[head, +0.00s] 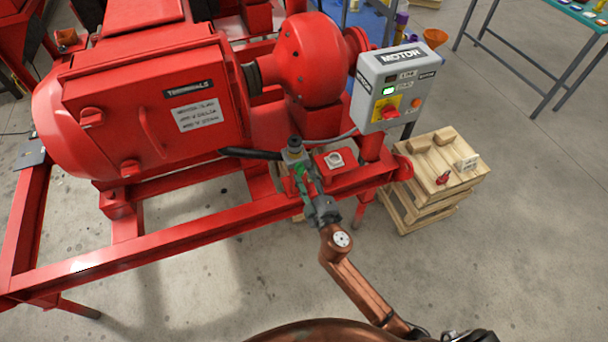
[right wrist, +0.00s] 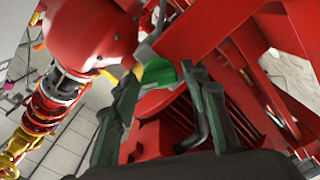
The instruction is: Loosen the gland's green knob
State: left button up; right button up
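The gland's green knob (right wrist: 158,72) shows in the right wrist view between the fingertips of my right gripper (right wrist: 160,76). The right fingertip lies against or very near its edge; I cannot tell whether both fingers touch it. The gripper largely hides the knob there. My left gripper is not in view.
A red motor housing (head: 150,110) and round red pump casing (head: 305,60) stand behind the gripper. A dark bar (head: 250,153) runs left from the fitting. A grey motor switch box (head: 395,85) and a wooden crate (head: 435,175) stand right. Bare floor lies in front.

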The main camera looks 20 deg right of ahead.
jog(key=c, duration=0.9)
